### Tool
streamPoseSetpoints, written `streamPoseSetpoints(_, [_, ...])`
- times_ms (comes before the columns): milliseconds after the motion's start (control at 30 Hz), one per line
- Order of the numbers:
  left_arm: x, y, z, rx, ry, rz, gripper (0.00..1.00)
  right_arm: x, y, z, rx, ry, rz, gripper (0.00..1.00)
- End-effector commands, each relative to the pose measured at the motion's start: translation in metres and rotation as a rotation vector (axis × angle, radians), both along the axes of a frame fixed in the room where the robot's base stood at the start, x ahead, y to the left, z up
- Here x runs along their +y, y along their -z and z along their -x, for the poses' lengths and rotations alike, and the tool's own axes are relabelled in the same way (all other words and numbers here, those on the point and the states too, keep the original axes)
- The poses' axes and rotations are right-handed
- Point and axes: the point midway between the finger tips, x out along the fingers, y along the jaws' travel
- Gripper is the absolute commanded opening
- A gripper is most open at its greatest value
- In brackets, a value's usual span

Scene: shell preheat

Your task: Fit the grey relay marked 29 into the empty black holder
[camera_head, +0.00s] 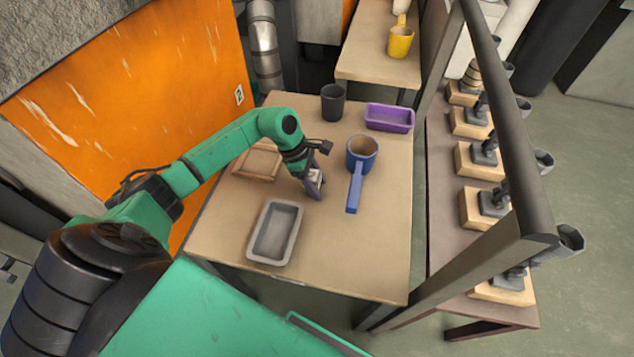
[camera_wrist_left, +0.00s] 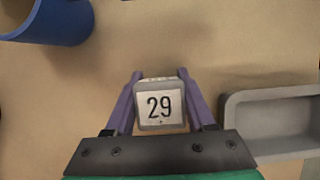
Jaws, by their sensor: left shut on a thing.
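The grey relay marked 29 (camera_wrist_left: 160,106) is between the purple fingers of my left gripper (camera_wrist_left: 158,77), which is shut on it; its numbered face shows in the left wrist view. In the head view my left gripper (camera_head: 314,188) is low over the middle of the table, between the grey tray and the blue pan. Whether the relay touches the table I cannot tell. I cannot make out for sure which thing is the empty black holder. Dark fittings sit on wooden blocks (camera_head: 477,160) along the bench at the right. My right gripper is not in view.
On the table (camera_head: 350,255) are a grey tray (camera_head: 257,259), a blue long-handled pan (camera_head: 354,190), a dark cup (camera_head: 333,103), a purple tray (camera_head: 389,124) and a wooden tray (camera_head: 240,172). A dark rail (camera_head: 512,130) stands between table and bench. The table's front right is clear.

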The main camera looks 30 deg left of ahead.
Motion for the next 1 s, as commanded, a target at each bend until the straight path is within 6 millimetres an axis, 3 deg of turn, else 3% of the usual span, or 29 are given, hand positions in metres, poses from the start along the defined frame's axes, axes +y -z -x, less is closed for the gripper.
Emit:
streamPoseSetpoints(233, [0.0,0.004,0.0,-0.001,0.001,0.0,0.0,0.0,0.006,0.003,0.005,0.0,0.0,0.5])
streamPoseSetpoints(267, [0.0,0.002,0.0,-0.001,0.001,0.0,0.66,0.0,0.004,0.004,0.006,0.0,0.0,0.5])
streamPoseSetpoints(300, [0.0,0.002,0.0,-0.001,0.0,0.0,0.81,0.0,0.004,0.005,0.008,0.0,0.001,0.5])
streamPoseSetpoints(333, [0.0,0.002,0.0,0.0,0.0,0.0,0.85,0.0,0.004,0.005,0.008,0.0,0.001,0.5])
streamPoseSetpoints(733, [0.004,-0.008,0.0,-0.002,-0.001,-0.002,0.85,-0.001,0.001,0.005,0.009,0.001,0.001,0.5])
streamPoseSetpoints(1000, [0.03,-0.071,0.006,-0.005,-0.001,-0.005,0.85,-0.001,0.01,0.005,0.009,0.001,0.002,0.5])
